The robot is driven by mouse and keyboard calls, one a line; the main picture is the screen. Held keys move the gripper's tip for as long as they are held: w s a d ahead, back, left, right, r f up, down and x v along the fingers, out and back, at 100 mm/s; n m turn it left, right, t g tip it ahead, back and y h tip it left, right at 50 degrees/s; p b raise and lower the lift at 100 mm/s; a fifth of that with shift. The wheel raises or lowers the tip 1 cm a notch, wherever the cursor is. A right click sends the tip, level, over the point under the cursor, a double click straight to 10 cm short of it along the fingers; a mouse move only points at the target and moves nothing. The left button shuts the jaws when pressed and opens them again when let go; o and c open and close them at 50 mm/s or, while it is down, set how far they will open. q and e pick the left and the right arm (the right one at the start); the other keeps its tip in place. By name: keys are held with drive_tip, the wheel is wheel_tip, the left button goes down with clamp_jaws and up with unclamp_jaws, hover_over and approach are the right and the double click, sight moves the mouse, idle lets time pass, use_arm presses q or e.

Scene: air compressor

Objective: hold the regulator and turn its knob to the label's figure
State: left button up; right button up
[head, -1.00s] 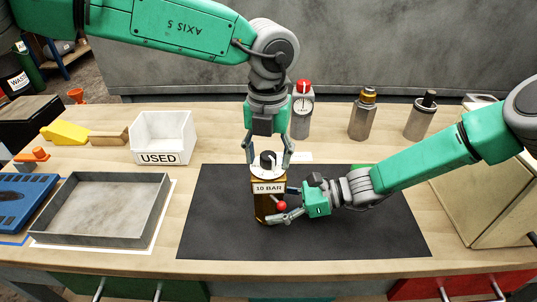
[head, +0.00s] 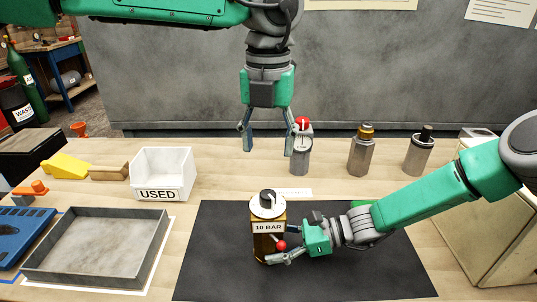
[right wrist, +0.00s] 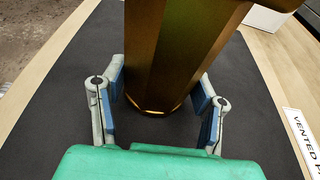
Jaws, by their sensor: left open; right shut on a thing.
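The regulator (head: 263,246) stands upright on the dark mat, with an amber-brown body and a 10 BAR label (head: 268,227) on its front. On top is a white dial (head: 257,210) with a black knob (head: 267,195); its scale and pointer are too small to read. My right gripper (head: 279,249) is shut on the regulator's body from the right. The right wrist view shows its fingers on both sides of the amber body (right wrist: 180,50). My left gripper (head: 268,146) is open and empty, well above the knob and apart from it.
A red ball (head: 281,245) shows beside the regulator's body. Behind stand a red-topped grey device (head: 301,155) and two grey cylinders (head: 362,155) (head: 419,155). A white USED bin (head: 163,175) and metal tray (head: 95,250) lie left. The dark mat (head: 215,250) is clear around the regulator.

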drive_tip(key=o, duration=1.1)
